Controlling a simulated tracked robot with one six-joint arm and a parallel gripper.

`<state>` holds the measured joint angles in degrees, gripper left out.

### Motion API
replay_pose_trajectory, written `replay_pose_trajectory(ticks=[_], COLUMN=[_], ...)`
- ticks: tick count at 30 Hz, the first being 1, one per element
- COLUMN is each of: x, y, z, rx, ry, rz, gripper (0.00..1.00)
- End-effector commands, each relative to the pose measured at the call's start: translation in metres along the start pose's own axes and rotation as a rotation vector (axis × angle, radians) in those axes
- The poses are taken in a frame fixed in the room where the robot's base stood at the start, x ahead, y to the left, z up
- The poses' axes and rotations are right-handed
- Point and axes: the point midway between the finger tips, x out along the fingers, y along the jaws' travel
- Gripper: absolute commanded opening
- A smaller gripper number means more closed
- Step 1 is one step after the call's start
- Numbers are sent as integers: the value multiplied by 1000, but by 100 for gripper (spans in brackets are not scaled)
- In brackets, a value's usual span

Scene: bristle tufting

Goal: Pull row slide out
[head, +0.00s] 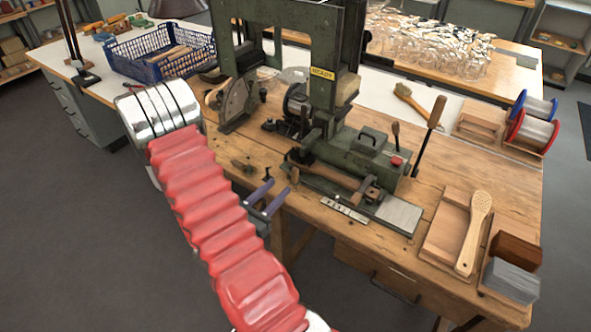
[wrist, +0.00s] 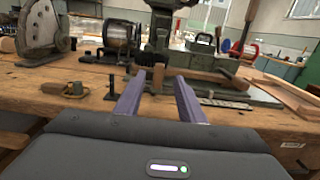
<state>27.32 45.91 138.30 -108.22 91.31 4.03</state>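My gripper (head: 268,190) is open and empty at the front edge of the bench, left of the green tufting machine (head: 325,75). In the wrist view its two purple fingers (wrist: 157,82) stand apart and point at the machine. A small knob (wrist: 158,77) shows between them, beyond the tips; I cannot tell its exact distance. The machine's low bed (head: 330,183) runs to the right and carries a wooden brush body (head: 340,182), also seen in the wrist view (wrist: 220,77). Which part is the row slide is not clear; the bed's left end is partly crowded by small parts.
A steel scale (head: 345,209) lies along the bench front. A blue crate (head: 165,62) is behind my arm.

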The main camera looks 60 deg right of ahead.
Motion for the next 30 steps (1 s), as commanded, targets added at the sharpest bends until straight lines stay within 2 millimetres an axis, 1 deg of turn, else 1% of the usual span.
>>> replay_pose_trajectory(ticks=[1,11,21,27,30], x=[6,42,84,101,105], y=[-1,-1,-1,-1,0], z=[0,0,0,0,0], rx=[1,1,0,0,0], ry=[0,0,0,-1,-1], rz=[-4,-4,-3,-2,-1], gripper=[36,36,36,36,36])
